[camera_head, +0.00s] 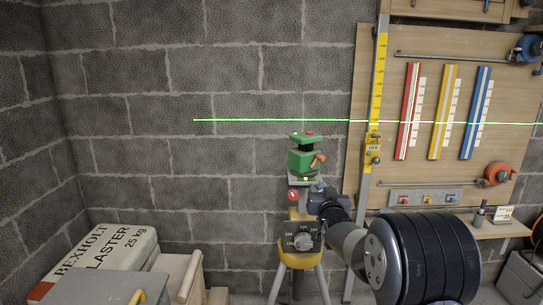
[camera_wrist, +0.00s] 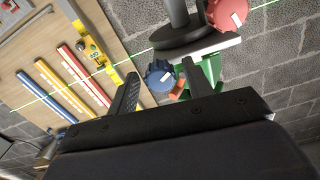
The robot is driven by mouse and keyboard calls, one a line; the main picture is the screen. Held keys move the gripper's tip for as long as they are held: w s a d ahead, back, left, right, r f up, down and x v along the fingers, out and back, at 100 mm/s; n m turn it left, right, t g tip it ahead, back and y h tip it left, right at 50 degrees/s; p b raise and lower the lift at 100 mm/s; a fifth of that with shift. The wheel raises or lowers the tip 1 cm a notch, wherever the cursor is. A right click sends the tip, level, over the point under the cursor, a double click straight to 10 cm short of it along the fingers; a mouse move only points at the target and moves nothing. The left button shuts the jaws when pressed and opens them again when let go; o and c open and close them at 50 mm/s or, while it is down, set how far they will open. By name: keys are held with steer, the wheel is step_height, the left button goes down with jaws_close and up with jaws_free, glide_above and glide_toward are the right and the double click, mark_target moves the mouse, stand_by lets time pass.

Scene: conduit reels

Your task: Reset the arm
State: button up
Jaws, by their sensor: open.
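My gripper (camera_head: 318,194) is at the end of my arm, close beside the mount below the green laser level (camera_head: 301,161) in the head view. In the wrist view my gripper (camera_wrist: 160,68) has its two fingers apart. A blue knob (camera_wrist: 160,77) shows in the gap between them; I cannot tell whether either finger touches it. A red knob (camera_wrist: 228,13) is beyond, and it also shows in the head view (camera_head: 293,196). Part of the green level (camera_wrist: 211,68) is behind the right finger.
The level stands on a yellow-headed tripod (camera_head: 283,255) with a dial. A yellow staff (camera_head: 379,85) stands before a wooden board (camera_head: 410,180) with red, yellow and blue strips. A green laser line crosses the wall. A ballast bag (camera_head: 105,247) lies lower left.

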steer(key=s+m, duration=0.1)
steer(key=s, duration=0.9)
steer(key=shift+s+b, duration=0.35)
steer(key=shift+s, duration=0.05)
steer(key=shift+f, duration=0.1)
